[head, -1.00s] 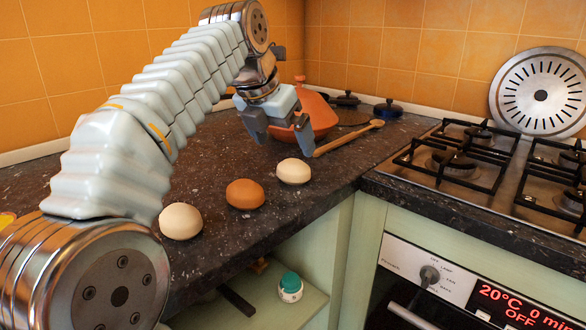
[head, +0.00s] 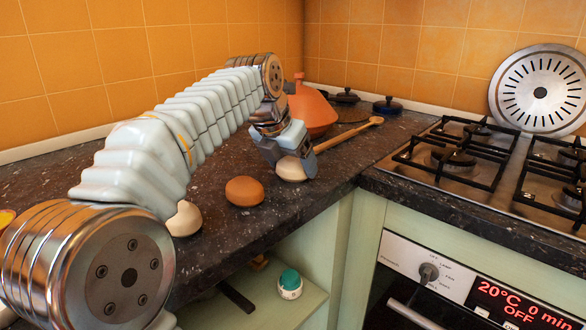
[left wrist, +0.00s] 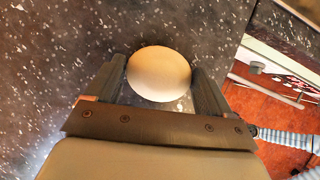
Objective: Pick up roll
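Three rounded rolls stand in a row on the dark speckled counter. A pale roll (head: 183,219) is partly hidden behind my left arm. A brown roll (head: 244,191) is in the middle. Another pale roll (head: 290,170) is the farthest right, near the counter's front edge. My left gripper (head: 294,172) is lowered over this last roll, pointing down. In the left wrist view the same roll (left wrist: 159,74) sits between the two spread fingers, with one finger close on each side. Whether the fingers touch it is hard to tell. My right gripper is not in view.
A wooden spoon (head: 348,134) and an orange tagine (head: 311,108) lie just behind the left gripper. Dark-lidded pots (head: 388,106) stand farther back. The gas hob (head: 470,165) is to the right. An open shelf below holds a green-capped jar (head: 290,284).

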